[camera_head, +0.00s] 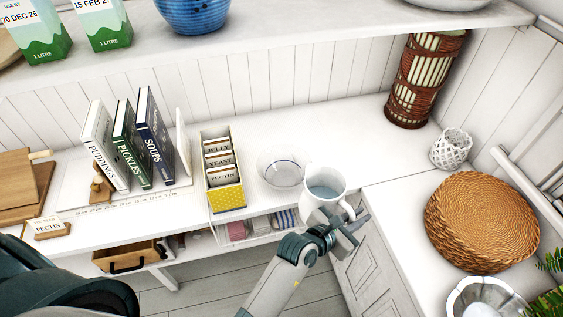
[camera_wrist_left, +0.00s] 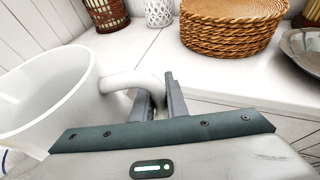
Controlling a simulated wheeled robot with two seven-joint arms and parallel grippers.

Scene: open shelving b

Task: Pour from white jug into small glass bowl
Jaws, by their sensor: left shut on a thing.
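The white jug (camera_head: 325,190) is in the middle of the head view, roughly upright, with bluish liquid inside. My left gripper (camera_head: 346,226) is shut on its handle at the jug's right side. In the left wrist view the white jug (camera_wrist_left: 50,95) fills the left side, and its handle (camera_wrist_left: 135,82) runs between the fingers of my left gripper (camera_wrist_left: 158,100). The small glass bowl (camera_head: 281,168) stands on the white counter, just left of the jug. The bowl is clear with a blue line. I cannot tell whether jug and bowl touch. My right gripper is not seen.
A yellow-fronted box of packets (camera_head: 226,195) stands left of the bowl, with upright books (camera_head: 145,143) beyond it. A woven round stack (camera_head: 481,220), a white lattice holder (camera_head: 452,149) and a wicker-wrapped vase (camera_head: 418,85) stand right. A shelf (camera_head: 300,27) crosses above.

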